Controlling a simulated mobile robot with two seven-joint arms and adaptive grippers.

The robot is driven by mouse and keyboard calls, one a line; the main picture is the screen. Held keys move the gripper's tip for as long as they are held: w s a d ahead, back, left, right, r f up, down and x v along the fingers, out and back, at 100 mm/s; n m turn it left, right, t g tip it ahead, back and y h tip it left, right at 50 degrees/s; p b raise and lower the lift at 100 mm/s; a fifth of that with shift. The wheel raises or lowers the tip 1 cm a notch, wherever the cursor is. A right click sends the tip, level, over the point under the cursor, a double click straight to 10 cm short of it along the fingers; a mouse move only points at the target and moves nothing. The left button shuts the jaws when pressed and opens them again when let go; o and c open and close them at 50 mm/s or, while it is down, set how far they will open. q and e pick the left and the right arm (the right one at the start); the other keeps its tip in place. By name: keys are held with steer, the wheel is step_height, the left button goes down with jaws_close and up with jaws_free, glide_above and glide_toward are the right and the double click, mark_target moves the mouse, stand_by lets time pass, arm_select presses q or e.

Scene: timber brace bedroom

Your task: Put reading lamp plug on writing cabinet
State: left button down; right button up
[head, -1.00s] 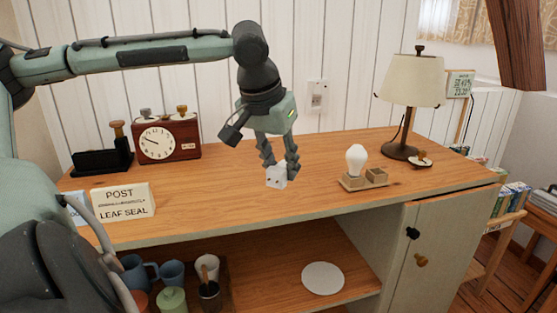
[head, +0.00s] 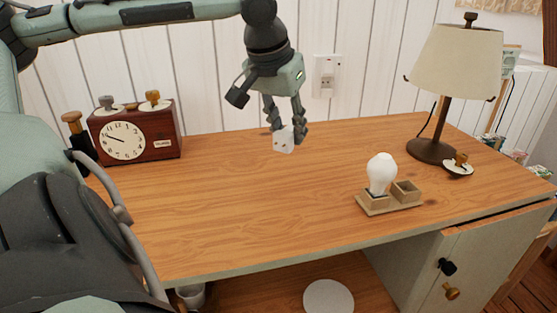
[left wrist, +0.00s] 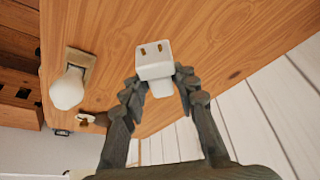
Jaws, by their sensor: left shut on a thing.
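A small white plug (head: 284,141) is held between the fingertips of my left gripper (head: 286,128), above the wooden top of the writing cabinet (head: 235,200). I cannot tell the exact gap between plug and top. The reading lamp (head: 455,65), with a cream shade and dark round base, stands at the right end of the top. My right gripper is not in view.
A wooden tray (head: 378,208) with a white bulb (head: 381,172) stands right of the gripper. A red clock (head: 134,132) stands at the left. A wall socket (head: 327,77) is behind. The middle top is clear.

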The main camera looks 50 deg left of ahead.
arm_select(q)
steer(key=w+a+f, duration=0.2)
steer(key=w, duration=0.1)
steer(key=w+a+f, duration=0.2)
steer(key=w, duration=0.1)
steer(key=w+a+f, duration=0.2)
steer(key=w+f, duration=0.1)
steer(key=w, duration=0.1)
step_height(320, 180, down, 4)
steer(key=shift+r, duration=0.1)
steer(key=c, duration=1.2)
jaws_free()
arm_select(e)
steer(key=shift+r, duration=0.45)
arm_select(q)
steer(key=shift+o, duration=0.2)
steer(key=shift+s+r, duration=0.1)
steer(key=shift+r, duration=0.25)
steer(key=v, duration=1.1)
steer(key=shift+p, duration=0.45)
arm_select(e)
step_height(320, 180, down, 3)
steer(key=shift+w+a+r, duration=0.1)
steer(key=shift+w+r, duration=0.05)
arm_select(q)
steer(key=shift+s+d, duration=0.1)
steer(key=shift+s, duration=0.05)
